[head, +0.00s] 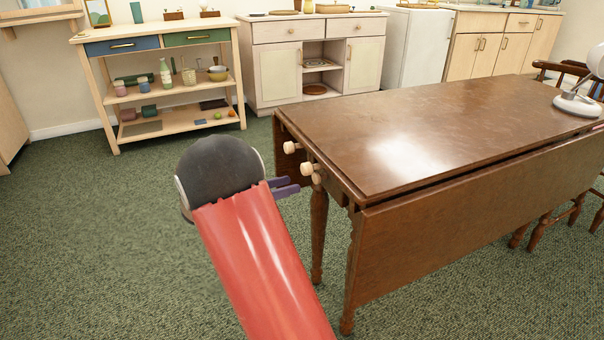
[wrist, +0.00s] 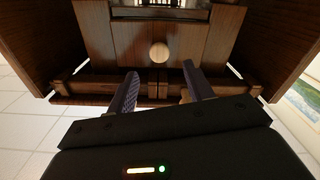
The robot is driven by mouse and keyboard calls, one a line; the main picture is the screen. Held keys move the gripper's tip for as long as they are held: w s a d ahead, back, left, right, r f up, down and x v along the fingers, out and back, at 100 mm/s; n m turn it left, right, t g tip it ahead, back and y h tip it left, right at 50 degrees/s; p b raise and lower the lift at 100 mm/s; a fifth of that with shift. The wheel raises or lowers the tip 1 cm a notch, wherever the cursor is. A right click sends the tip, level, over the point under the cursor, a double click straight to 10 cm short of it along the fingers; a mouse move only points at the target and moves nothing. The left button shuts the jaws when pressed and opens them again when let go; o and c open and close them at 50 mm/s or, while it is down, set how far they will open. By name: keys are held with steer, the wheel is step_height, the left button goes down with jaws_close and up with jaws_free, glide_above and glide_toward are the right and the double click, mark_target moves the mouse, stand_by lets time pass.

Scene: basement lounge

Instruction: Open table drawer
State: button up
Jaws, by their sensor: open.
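The brown wooden drop-leaf table (head: 450,125) stands at the right of the head view. Its near-left end carries pale round knobs (head: 291,147); the drawer front is seen too edge-on there to read. In the wrist view the drawer front (wrist: 190,45) is in the middle, with a round wooden knob (wrist: 159,52). My gripper (head: 286,187) is open and empty, just left of the table's end. In the wrist view its two fingers (wrist: 161,84) point at the table end, with the knob beyond and between the tips, apart from them. Another pale knob is partly hidden behind the right finger.
A white lamp (head: 577,100) stands on the table's far right. A chair (head: 570,205) is behind it. A workbench (head: 160,75) with small items and a pale cabinet (head: 300,60) line the back wall. Green carpet (head: 110,230) is clear on the left.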

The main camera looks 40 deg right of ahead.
mark_target(314, 178)
steer(key=p+x, duration=0.1)
steer(key=x, duration=0.6)
steer(key=shift+s+d, duration=0.15)
steer(key=shift+d, duration=0.15)
jaws_close()
